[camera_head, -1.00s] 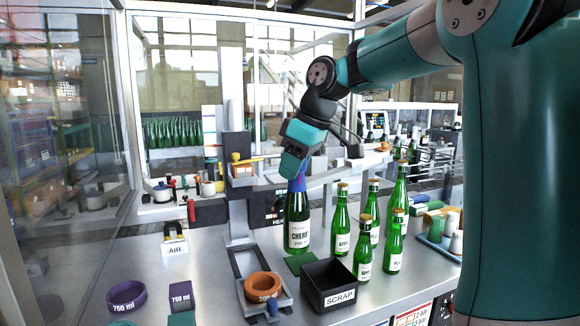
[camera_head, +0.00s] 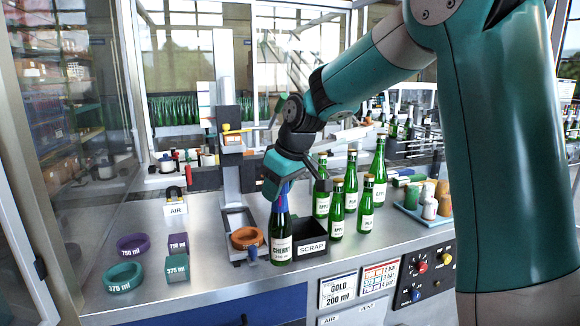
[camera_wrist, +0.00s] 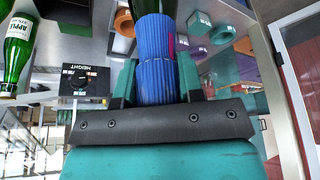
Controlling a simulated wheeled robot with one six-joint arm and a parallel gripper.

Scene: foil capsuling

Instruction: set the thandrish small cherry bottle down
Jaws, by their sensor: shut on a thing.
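The cherry bottle (camera_head: 281,249) is dark green with a white "CHERRY" label. It hangs roughly upright from my gripper (camera_head: 280,187), which is shut around its blue-covered neck. In the head view the bottle overlaps the left side of the black scrap bin (camera_head: 312,247), close to the counter's front edge. I cannot tell whether its base touches the counter. In the wrist view, the teal fingers of my gripper (camera_wrist: 157,84) stand either side of a ribbed blue sleeve (camera_wrist: 157,50), with the dark bottle beyond it.
Several green bottles (camera_head: 337,210) with apple and other labels stand right of the bin. An orange ring (camera_head: 247,237) sits in a holder left of the bottle. Purple and teal rings (camera_head: 124,276) lie at left. Free steel counter (camera_head: 205,285) lies at front left.

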